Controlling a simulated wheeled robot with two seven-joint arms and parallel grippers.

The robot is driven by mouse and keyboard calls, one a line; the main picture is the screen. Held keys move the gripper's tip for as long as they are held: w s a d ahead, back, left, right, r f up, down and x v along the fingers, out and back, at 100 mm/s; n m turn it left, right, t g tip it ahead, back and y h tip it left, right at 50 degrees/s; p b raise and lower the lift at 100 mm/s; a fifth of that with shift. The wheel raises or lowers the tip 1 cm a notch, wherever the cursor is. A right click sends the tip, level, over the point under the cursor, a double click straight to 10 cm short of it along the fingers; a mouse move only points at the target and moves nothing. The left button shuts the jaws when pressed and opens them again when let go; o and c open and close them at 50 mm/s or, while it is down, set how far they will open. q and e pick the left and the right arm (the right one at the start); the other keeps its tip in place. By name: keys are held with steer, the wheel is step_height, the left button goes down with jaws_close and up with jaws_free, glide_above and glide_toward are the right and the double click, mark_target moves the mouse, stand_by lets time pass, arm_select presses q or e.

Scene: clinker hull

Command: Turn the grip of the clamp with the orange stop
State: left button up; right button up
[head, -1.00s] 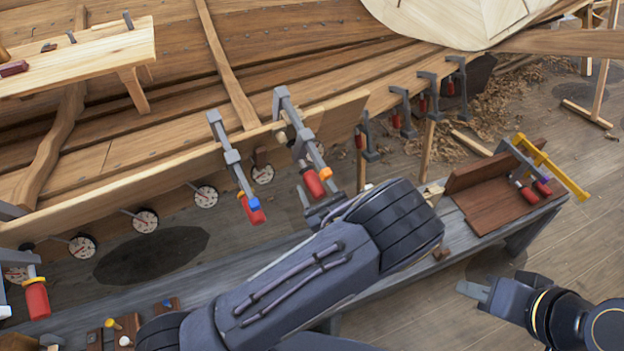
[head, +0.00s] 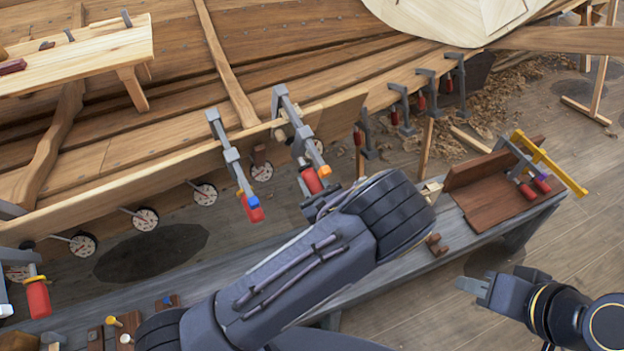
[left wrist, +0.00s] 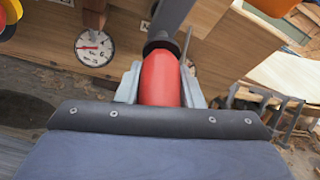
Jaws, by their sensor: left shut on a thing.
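The clamp with the orange stop (head: 325,171) hangs on the plank edge of the hull, its grey bar (head: 288,112) running down over the plank. Its red grip (head: 312,180) points down toward my left gripper (head: 322,205). In the left wrist view the red grip (left wrist: 160,78) sits between the two pale fingers of my left gripper (left wrist: 160,88), which is shut on it. The orange stop shows partly at the top of that view (left wrist: 272,5). My right gripper (head: 472,288) is apart from everything at the lower right; its finger spacing is unclear.
A clamp with a blue stop (head: 253,202) hangs just left. Several dial gauges (head: 147,219) line the hull below the plank. The grey bench (head: 400,268) runs beneath my left arm, with a clamp with a purple stop (head: 540,178) at its right end. Open floor lies at lower right.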

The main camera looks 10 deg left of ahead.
arm_select(q)
steer(key=shift+m+g+y, duration=0.8)
steer(key=shift+m, duration=0.4)
steer(key=shift+s+a+m+g+y+b, duration=0.1)
steer(key=shift+m+g+y+b, duration=0.3)
steer(key=shift+m+g+y, duration=0.65)
steer(key=shift+m, duration=0.25)
steer(key=o, duration=1)
steer(key=b+v, duration=0.1)
steer(key=v, duration=0.6)
steer(key=shift+s+d+b, duration=0.3)
steer(key=shift+b, duration=0.05)
